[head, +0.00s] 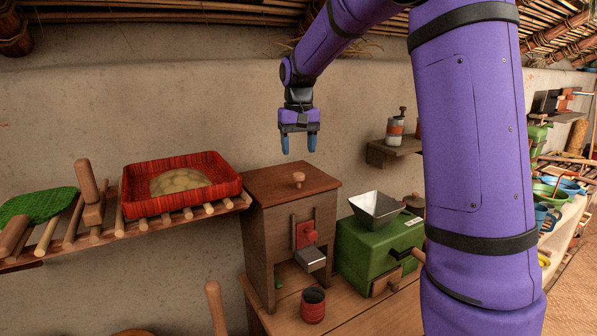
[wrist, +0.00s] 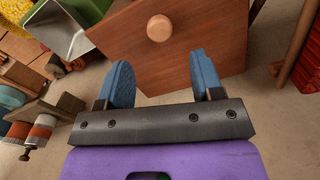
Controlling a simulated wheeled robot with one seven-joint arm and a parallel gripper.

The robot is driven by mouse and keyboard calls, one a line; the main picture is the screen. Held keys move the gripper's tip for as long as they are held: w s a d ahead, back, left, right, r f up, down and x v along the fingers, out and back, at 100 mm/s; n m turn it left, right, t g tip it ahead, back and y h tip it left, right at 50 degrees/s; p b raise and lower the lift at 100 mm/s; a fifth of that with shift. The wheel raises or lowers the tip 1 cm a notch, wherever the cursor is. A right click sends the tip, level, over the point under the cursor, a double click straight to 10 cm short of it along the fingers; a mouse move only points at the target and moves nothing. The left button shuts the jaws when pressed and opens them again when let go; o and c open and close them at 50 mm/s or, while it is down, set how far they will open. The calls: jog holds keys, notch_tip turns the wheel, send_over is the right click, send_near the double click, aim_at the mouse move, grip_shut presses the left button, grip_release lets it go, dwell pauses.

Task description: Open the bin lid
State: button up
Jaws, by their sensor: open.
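The bin (head: 270,240) is a tall brown wooden box standing on a wooden bench. Its flat lid (head: 265,184) is shut and has a round wooden knob (head: 298,178) on top. In the wrist view the lid (wrist: 190,60) and its knob (wrist: 159,28) lie beyond my fingertips. My gripper (head: 299,143) has blue fingers, points down and is open and empty. It hangs above the lid, apart from the knob. In the wrist view the gap between the fingertips (wrist: 160,70) shows lid, with the knob past it.
A green mill (head: 375,255) with a metal hopper (head: 376,208) stands right of the bin. A red cup (head: 313,305) stands in front. A slatted shelf with a red woven tray (head: 180,206) is at left. A wall shelf (head: 393,150) holds a jar behind.

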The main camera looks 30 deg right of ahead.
aim_at(299, 174)
notch_tip(299, 174, down, 7)
jog(key=shift+f, duration=0.1)
dwell(0.4)
grip_shut()
jog(key=shift+w+r, duration=0.1)
jog(key=shift+r, duration=0.1)
